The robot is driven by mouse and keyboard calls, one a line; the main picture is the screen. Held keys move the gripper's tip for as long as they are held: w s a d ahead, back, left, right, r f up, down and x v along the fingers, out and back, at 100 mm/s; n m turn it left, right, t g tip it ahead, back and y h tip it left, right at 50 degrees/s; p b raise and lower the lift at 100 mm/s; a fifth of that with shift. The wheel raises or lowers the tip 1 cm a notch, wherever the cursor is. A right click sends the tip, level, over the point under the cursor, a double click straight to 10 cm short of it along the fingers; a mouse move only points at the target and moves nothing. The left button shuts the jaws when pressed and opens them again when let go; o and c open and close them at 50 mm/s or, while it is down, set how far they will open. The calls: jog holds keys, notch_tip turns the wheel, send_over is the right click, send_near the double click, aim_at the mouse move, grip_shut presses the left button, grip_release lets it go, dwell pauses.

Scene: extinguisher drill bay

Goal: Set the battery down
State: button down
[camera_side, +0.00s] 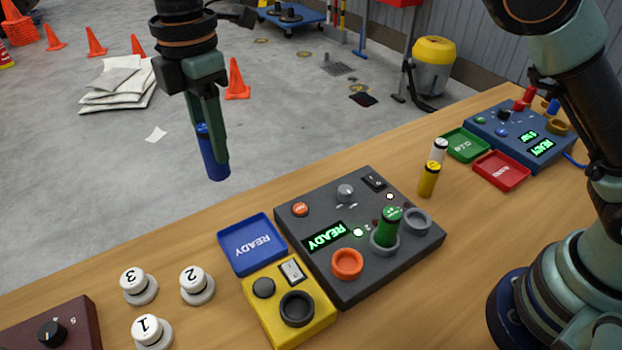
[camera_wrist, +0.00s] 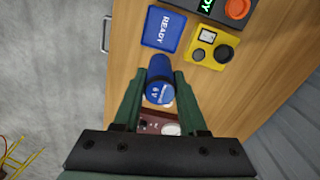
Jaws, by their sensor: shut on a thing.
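The blue battery (camera_side: 213,158) is a small cylinder, held roughly upright and slightly tilted in my gripper (camera_side: 215,150). In the wrist view the battery (camera_wrist: 160,82) shows its round labelled end between the two green fingers of my gripper (camera_wrist: 160,94), which is shut on it. In the side view the battery hangs in the air, apart from the table (camera_side: 100,270) and the blue READY tray (camera_side: 252,244). The blue tray also shows in the wrist view (camera_wrist: 163,28), just above the battery in the picture. The tray looks empty.
A dark panel (camera_side: 330,280) holds a green battery (camera_side: 389,226) in one of its sockets. A yellow box (camera_side: 288,310) stands beside the blue tray. Three numbered buttons (camera_side: 192,278) are at the front left. Yellow (camera_side: 428,180) and white (camera_side: 439,150) batteries stand near green and red trays.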

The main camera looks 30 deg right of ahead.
notch_tip(320, 180, down, 19)
jog(key=shift+f, duration=0.15)
dwell(0.4)
jog(key=shift+c, duration=2.3)
grip_release()
jog(key=shift+f, duration=0.1)
